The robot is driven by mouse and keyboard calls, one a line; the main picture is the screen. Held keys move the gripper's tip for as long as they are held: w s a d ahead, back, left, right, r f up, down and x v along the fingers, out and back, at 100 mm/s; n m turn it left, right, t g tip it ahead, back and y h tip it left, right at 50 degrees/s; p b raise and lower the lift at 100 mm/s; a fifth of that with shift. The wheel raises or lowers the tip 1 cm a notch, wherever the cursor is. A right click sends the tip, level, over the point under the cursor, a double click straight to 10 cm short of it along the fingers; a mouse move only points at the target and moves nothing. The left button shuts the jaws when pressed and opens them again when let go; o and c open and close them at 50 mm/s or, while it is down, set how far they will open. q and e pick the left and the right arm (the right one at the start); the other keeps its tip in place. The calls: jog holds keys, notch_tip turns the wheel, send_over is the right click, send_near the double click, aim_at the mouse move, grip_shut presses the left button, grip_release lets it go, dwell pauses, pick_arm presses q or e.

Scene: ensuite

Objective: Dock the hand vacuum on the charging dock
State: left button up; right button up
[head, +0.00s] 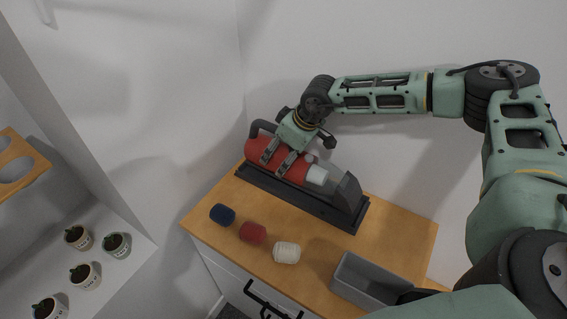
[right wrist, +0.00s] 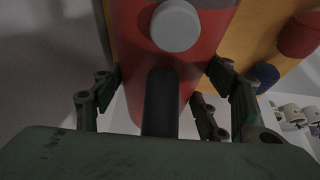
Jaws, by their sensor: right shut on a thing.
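The hand vacuum (head: 298,172) has a red body, a dark handle and a pale collar toward its front. It lies lengthwise over the long dark charging dock (head: 290,202), on the cabinet top against the wall. I cannot tell whether it is fully seated or slightly above the dock. My right gripper (head: 274,168) comes from above and is shut on the red body. In the right wrist view the red body (right wrist: 205,50), with a round grey button, lies between the fingers, and the dark handle runs toward the palm. My left gripper is not in view.
On the wooden cabinet top (head: 210,198), a blue (head: 222,214), a red (head: 253,232) and a white (head: 287,252) small item stand in front of the dock. A grey open bin (head: 365,283) is at the right. Several potted plants (head: 86,275) stand on a white ledge at left.

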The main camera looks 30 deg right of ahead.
jog(key=shift+s+a+f+p, duration=0.1)
jog(key=shift+f+p, duration=0.25)
jog(key=shift+f, duration=0.95)
jog(key=shift+f, duration=0.1)
jog(key=o, duration=2)
jog(key=shift+s, duration=0.1)
jog(key=shift+o, duration=0.2)
